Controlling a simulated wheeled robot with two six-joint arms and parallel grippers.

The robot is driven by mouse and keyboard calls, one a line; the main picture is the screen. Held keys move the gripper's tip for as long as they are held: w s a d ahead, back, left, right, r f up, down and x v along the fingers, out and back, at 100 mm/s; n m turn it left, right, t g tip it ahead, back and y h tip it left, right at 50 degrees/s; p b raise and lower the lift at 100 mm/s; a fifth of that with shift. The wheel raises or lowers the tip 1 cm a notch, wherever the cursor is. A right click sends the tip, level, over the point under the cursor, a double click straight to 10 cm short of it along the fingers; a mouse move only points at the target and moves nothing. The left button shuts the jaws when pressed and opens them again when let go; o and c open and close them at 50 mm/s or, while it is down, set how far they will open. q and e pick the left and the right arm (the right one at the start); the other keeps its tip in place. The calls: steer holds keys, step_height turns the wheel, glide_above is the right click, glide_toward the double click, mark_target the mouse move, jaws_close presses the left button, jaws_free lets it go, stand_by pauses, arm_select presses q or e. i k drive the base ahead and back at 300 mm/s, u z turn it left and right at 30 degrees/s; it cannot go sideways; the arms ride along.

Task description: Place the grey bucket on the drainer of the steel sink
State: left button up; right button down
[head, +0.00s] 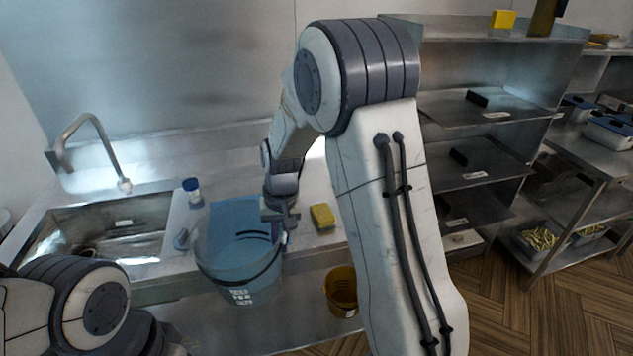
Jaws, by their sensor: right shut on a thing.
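The bucket (238,280) looks blue-grey and see-through, with a dark band and a white label. It hangs roughly upright at the front edge of the counter, overlapping it in the picture. My right gripper (281,216) is shut on the right side of its rim. The steel sink (105,232) is at left, with its basin and a curved tap (82,125). The flat steel drainer (180,210) lies right of the basin, partly hidden by the bucket. My left arm is at the lower left; its gripper is out of view.
A yellow sponge (322,216) lies on the counter right of my gripper. A small blue-capped bottle (192,192) stands behind the bucket. An amber bucket (342,290) is on the shelf below. Steel shelving (480,115) stands at right.

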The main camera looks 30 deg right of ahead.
mark_target(306, 191)
steer(key=i, duration=1)
